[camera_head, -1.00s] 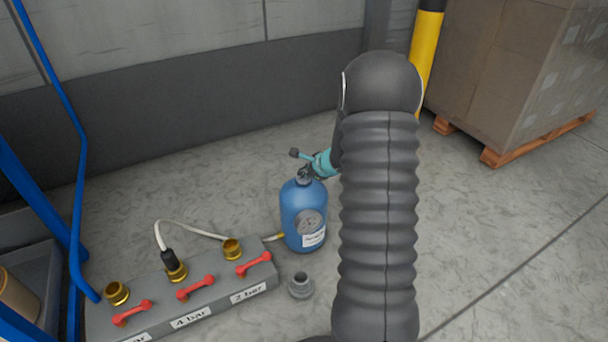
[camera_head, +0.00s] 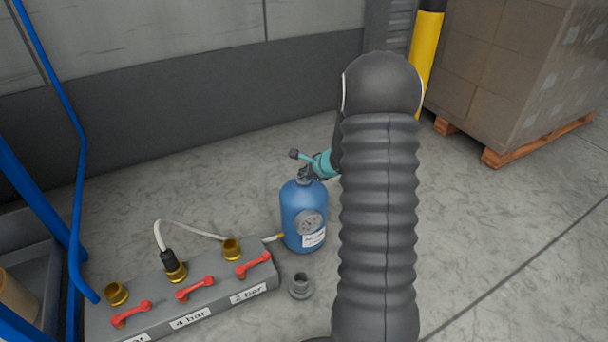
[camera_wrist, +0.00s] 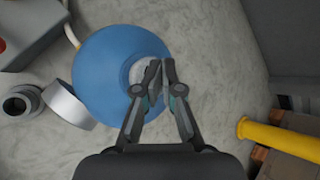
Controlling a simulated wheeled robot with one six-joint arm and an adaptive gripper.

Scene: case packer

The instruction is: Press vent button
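A blue pressure bottle (camera_head: 302,214) stands upright on the floor, with a round gauge (camera_head: 311,222) and a white label on its side. In the wrist view I see the bottle (camera_wrist: 105,65) from above. A pale round piece (camera_wrist: 138,74) shows on its top, partly hidden by my fingers; I cannot tell if it is the vent button. My gripper (camera_wrist: 161,66) is over the bottle's top, its fingertips brought together with hardly any gap and nothing visible between them. In the head view my gripper (camera_head: 306,173) is small and at the bottle's neck; contact is unclear.
A grey manifold (camera_head: 215,300) with red levers, brass ports and pressure labels lies left of the bottle. A pale hose (camera_head: 190,227) runs from it. A grey fitting (camera_head: 301,286) stands on the floor. A yellow post (camera_head: 427,40) and boxes on a pallet (camera_head: 510,150) are at right.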

